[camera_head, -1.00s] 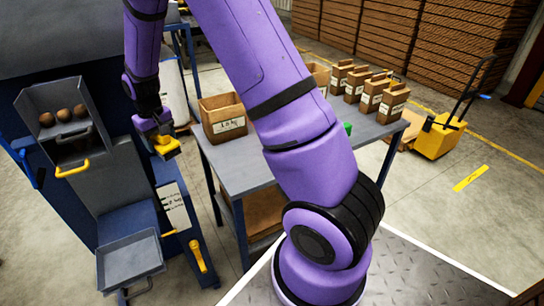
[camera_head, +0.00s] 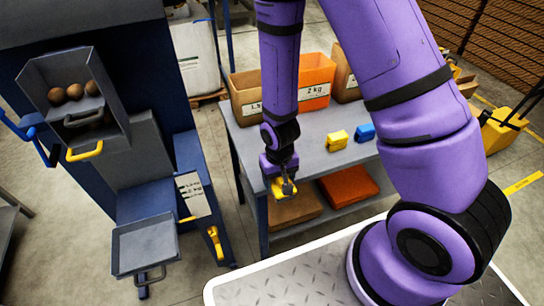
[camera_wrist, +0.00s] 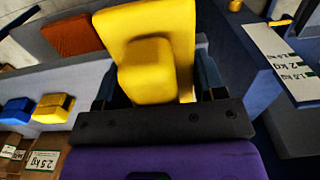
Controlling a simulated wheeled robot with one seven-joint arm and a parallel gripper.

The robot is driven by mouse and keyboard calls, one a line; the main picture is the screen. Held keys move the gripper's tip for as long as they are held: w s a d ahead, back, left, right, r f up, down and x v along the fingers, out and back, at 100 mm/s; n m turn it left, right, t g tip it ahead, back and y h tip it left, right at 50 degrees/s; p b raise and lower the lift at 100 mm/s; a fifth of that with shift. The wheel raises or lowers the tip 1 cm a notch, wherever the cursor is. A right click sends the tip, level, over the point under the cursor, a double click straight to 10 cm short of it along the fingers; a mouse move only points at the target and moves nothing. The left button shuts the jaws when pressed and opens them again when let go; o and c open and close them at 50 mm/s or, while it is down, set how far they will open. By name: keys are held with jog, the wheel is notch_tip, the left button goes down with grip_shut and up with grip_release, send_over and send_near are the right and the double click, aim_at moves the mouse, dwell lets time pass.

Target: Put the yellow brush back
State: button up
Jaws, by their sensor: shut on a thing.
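My gripper (camera_head: 283,187) is shut on the yellow brush (camera_head: 286,190), a yellow block on a wider flat yellow piece. In the head view it hangs in front of the bench's near left edge, apart from the machine. In the wrist view the brush (camera_wrist: 150,60) fills the space between the fingers, which are partly hidden behind it. Another yellow block (camera_head: 337,140) sits on the bench top beside a blue block (camera_head: 365,132). Both also show at the left of the wrist view.
The grey bench (camera_head: 310,158) carries a brown box (camera_head: 247,100) and an orange box (camera_head: 316,85); an orange piece (camera_head: 348,186) lies on its lower shelf. The blue machine at left has a potato hopper (camera_head: 75,100), a grey tray (camera_head: 145,248) and a yellow handle (camera_head: 215,243).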

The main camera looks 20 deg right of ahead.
jog(key=w+d, duration=0.1)
jog(key=w, duration=0.4)
jog(key=w+d+f, duration=0.1)
jog(key=w, duration=0.4)
jog(key=w+d, duration=0.1)
jog(key=w, duration=0.4)
jog(key=shift+w+d+f, duration=0.15)
jog(key=shift+d+f, duration=0.05)
jog(key=shift+f, duration=1.8)
jog(key=shift+f, duration=0.1)
jog(key=o, duration=0.8)
jog(key=shift+o, duration=0.2)
